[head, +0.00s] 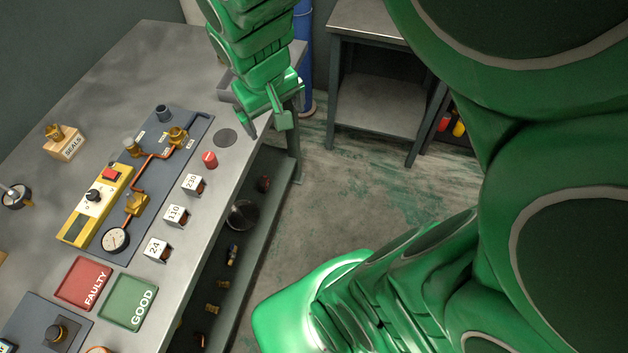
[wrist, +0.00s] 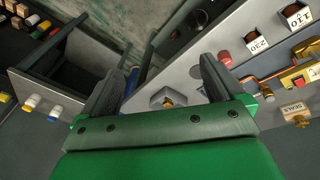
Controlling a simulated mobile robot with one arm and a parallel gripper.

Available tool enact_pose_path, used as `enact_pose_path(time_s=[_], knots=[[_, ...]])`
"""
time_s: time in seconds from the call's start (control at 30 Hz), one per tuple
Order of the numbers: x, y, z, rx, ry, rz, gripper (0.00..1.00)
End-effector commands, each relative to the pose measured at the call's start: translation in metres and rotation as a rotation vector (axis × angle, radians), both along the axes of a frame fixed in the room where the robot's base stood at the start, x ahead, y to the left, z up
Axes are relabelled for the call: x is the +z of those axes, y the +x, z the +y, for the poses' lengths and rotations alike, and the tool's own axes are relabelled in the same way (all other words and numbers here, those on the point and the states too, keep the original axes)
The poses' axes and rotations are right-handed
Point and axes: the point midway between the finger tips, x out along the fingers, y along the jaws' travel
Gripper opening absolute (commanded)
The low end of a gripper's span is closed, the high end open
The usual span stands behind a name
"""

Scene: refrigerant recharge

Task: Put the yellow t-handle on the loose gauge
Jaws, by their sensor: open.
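A round black-rimmed gauge (head: 15,197) lies loose on the bench at the left edge of the head view, partly cut off. Another gauge (head: 115,240), with a white face, sits at the front end of the copper pipework. I cannot make out a yellow t-handle in either view. My gripper (head: 267,122) is open and empty, pointing down over the bench's far right corner. In the wrist view its fingers (wrist: 160,78) stand wide apart, with a small grey tray (wrist: 157,102) holding a brass-coloured piece beyond them.
The bench (head: 150,50) carries a yellow meter (head: 75,229), a seals block (head: 66,148), blocks marked 24, 110 and 230, a red FAULTY mat (head: 70,292) and a green GOOD mat (head: 118,313). A side table (head: 368,20) stands apart. The bench's back area is clear.

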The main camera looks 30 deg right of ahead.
Motion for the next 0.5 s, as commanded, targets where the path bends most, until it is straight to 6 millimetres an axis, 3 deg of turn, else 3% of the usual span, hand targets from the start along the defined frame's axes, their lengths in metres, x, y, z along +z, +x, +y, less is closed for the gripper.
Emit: enact_pose_path(time_s=[0.1,0.3,0.5], knots=[[0.003,-0.055,-0.003,-0.042,0.036,0.101,0.95],[0.005,-0.132,0.003,-0.08,0.097,0.248,0.95],[0.007,-0.167,0.01,-0.09,0.133,0.32,0.95]])
